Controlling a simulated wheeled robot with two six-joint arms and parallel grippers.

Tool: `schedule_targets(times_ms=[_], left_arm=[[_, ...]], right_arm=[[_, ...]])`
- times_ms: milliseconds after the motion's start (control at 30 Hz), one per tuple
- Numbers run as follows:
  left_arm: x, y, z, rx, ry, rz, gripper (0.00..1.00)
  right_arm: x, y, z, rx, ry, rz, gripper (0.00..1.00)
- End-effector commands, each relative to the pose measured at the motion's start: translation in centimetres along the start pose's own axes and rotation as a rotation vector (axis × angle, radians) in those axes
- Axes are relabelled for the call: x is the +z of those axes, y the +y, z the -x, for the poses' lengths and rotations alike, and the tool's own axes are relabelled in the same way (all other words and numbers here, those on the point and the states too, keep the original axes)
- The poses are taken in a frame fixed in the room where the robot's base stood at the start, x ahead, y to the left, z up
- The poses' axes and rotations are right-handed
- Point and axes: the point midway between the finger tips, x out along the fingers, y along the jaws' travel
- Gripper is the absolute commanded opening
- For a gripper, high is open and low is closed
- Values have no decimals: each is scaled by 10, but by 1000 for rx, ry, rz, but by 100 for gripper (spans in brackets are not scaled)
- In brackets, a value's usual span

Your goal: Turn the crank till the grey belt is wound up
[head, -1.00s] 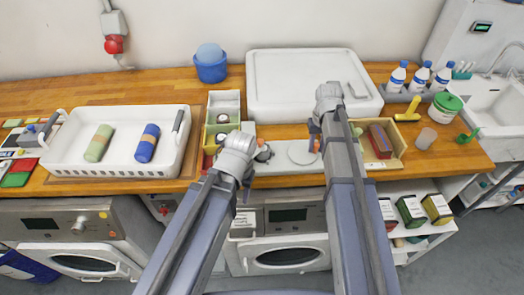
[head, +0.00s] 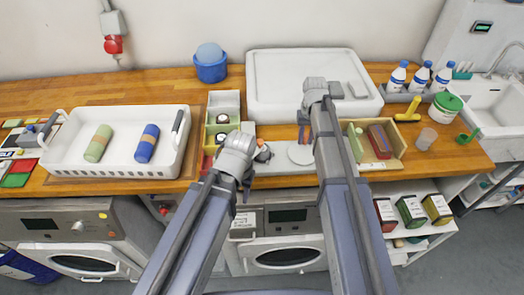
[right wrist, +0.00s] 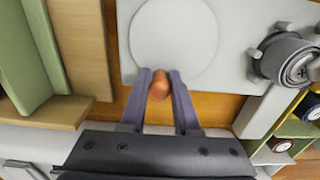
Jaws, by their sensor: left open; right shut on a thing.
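The crank is a pale grey disc (head: 300,155) with an orange-brown knob (right wrist: 159,85), set in a grey plate (head: 272,168) near the worktop's front edge. My right gripper (head: 303,138) is shut on the knob, with one finger on each side in the right wrist view (right wrist: 159,84).
A wooden box (head: 393,155) with green and dark red items stands right of the disc. A divided box (head: 211,108) is at the left, a white tray (head: 62,163) further left. A large white lid-like slab (head: 283,90) lies behind.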

Motion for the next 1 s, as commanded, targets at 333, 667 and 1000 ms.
schedule_targets(times_ms=[333,667,1000], left_arm=[[0,0,1,0,0,0,50],[0,0,0,0,0,0,50],[0,0,-1,0,0,0,50]], right_arm=[[-4,-11,1,0,-2,-1,5],[-5,-27,0,1,0,-2,5],[5,-42,-1,1,0,-1,5]])
